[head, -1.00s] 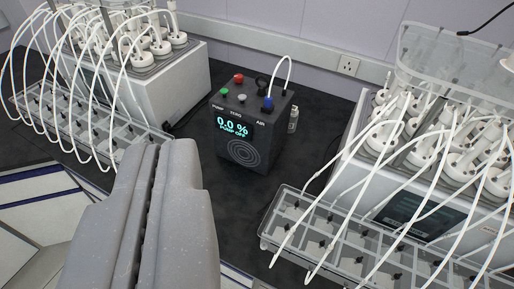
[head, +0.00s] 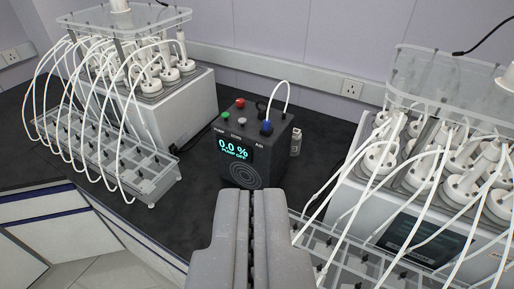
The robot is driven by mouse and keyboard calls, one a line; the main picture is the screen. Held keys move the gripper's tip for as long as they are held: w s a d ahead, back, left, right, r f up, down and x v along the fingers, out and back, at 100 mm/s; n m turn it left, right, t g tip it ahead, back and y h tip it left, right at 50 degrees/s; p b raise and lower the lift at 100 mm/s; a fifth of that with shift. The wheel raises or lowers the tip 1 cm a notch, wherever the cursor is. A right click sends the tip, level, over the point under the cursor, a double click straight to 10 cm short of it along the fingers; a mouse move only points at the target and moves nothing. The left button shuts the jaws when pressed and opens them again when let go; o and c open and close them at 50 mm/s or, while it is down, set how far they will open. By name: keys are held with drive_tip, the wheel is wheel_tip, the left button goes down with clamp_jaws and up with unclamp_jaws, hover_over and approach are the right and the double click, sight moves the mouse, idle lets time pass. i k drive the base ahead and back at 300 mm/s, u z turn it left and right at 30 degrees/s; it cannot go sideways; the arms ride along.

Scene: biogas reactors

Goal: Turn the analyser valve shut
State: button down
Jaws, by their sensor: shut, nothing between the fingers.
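The analyser (head: 238,172) is a small black box on the dark bench, in the middle of the head view. Its lit display (head: 234,149) reads 0.0 % and PUMP OFF. On its top are a red button (head: 240,103), a green button (head: 226,113), a pale button (head: 242,121), a black knob (head: 261,105) and a blue valve (head: 267,128) near the AIR label. A white tube rises from the top and bends down at the right. My gripper (head: 258,195) is shut and empty, nearer the camera than the analyser and covering the bench in front of it.
A reactor unit with white-capped bottles (head: 155,105) stands left, with a clear compartment tray (head: 150,185) and looping white tubes. A similar unit (head: 420,195) stands right, its tray partly behind my gripper. Bare bench lies left of the analyser.

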sight(240, 103)
drive_tip(key=z, duration=0.05)
drive_tip(key=i, duration=1)
drive_tip(key=u, duration=0.05)
